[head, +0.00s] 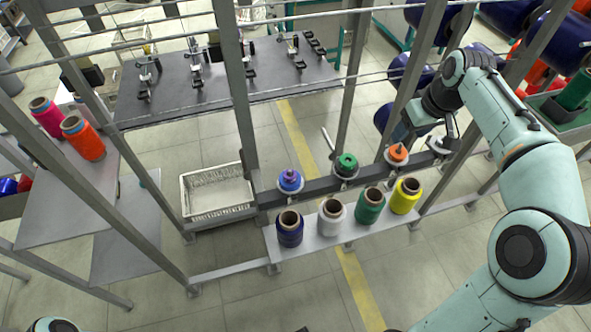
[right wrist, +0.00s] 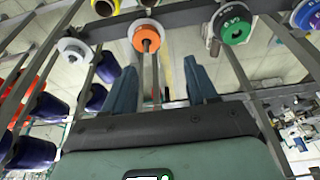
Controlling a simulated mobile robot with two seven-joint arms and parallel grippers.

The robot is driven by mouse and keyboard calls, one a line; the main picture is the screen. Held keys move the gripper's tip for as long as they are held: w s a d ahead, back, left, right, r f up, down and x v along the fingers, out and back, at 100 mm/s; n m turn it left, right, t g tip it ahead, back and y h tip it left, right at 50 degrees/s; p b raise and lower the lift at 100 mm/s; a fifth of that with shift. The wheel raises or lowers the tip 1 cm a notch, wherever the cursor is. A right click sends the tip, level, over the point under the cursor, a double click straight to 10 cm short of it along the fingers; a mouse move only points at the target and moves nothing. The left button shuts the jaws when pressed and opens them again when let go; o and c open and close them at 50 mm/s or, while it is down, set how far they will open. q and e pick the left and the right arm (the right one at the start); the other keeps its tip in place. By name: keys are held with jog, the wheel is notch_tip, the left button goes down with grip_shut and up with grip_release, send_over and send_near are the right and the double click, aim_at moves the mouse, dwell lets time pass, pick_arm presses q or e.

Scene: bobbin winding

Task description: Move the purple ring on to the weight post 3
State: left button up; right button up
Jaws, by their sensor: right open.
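A blue disc with a small purple piece (head: 290,176) on top sits at the left end of the dark rail; I cannot tell whether the purple piece is the purple ring. To its right along the rail are a green ring (head: 346,162), an orange ring (head: 397,153) and a pale disc (head: 438,145). My right gripper (head: 402,136) is open and empty, close to the orange ring. In the right wrist view the orange ring (right wrist: 146,40) on its post appears beyond the open fingers. The post numbers are not readable. My left gripper is out of view.
A lower shelf holds navy (head: 290,232), white (head: 331,218), green (head: 369,207) and yellow (head: 404,197) spools. Upright frame posts (head: 236,90) stand close by. A white crate (head: 217,192) and a dark table (head: 215,85) lie behind. Pink and orange spools (head: 84,142) stand on the left shelf.

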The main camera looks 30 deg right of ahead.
jog(key=w+a+b, duration=0.3)
jog(key=a+b, duration=0.1)
jog(key=a, duration=1)
send_near(290, 176)
jog(key=b+x, duration=0.5)
jog(key=x, duration=0.1)
jog(key=shift+d, duration=0.1)
pick_arm(q)
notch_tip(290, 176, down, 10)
jog(key=b, duration=0.1)
pick_arm(e)
jog(key=shift+x, duration=1.15)
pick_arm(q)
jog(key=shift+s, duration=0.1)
pick_arm(e)
grip_shut()
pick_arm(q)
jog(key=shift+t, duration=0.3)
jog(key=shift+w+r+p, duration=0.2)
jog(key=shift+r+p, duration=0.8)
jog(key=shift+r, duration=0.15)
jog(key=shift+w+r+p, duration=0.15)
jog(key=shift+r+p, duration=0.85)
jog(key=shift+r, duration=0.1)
pick_arm(e)
jog(key=shift+r, duration=2.2)
